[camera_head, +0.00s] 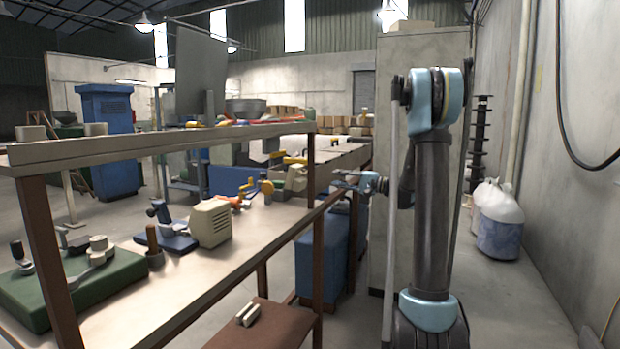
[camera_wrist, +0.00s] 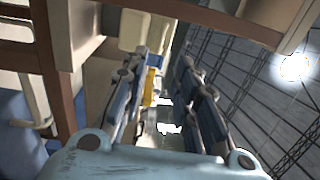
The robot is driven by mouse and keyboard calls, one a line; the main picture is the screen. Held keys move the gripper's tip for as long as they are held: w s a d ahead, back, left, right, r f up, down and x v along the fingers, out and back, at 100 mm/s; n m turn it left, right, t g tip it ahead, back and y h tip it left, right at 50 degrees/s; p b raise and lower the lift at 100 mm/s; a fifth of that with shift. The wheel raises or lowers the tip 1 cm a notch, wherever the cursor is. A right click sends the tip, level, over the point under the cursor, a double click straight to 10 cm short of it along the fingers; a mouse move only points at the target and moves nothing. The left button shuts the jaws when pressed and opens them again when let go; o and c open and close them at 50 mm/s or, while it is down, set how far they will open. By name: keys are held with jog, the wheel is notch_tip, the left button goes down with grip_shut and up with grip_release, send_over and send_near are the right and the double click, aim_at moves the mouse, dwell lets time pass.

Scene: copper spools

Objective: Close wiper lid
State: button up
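I cannot tell for certain which part is the wiper lid. Several small devices stand on the long workbench (camera_head: 215,265). They include a beige rounded housing (camera_head: 210,222), a blue-based device (camera_head: 178,241) with an upright lever, and a cream device with a yellow handle (camera_head: 293,176). My gripper (camera_head: 338,180) is beside the bench's far right end, pointing left, apart from these devices. In the wrist view its two blue-grey fingers (camera_wrist: 163,60) are spread with a gap between them and nothing held. A yellow part (camera_wrist: 150,86) shows beyond the left finger.
A raised shelf (camera_head: 180,140) on brown posts runs above the bench. A green-based device (camera_head: 85,285) sits at the near left. Blue bins (camera_head: 335,250) stand under the bench end. A pale cabinet (camera_head: 400,90) stands behind my arm. Floor is clear at right, before white sacks (camera_head: 498,215).

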send_near(298, 178)
jog(key=a+r, duration=0.1)
jog(key=a, duration=0.1)
jog(key=w+a+r, duration=0.1)
jog(key=a+r, duration=0.1)
jog(key=shift+a, duration=0.15)
grip_shut()
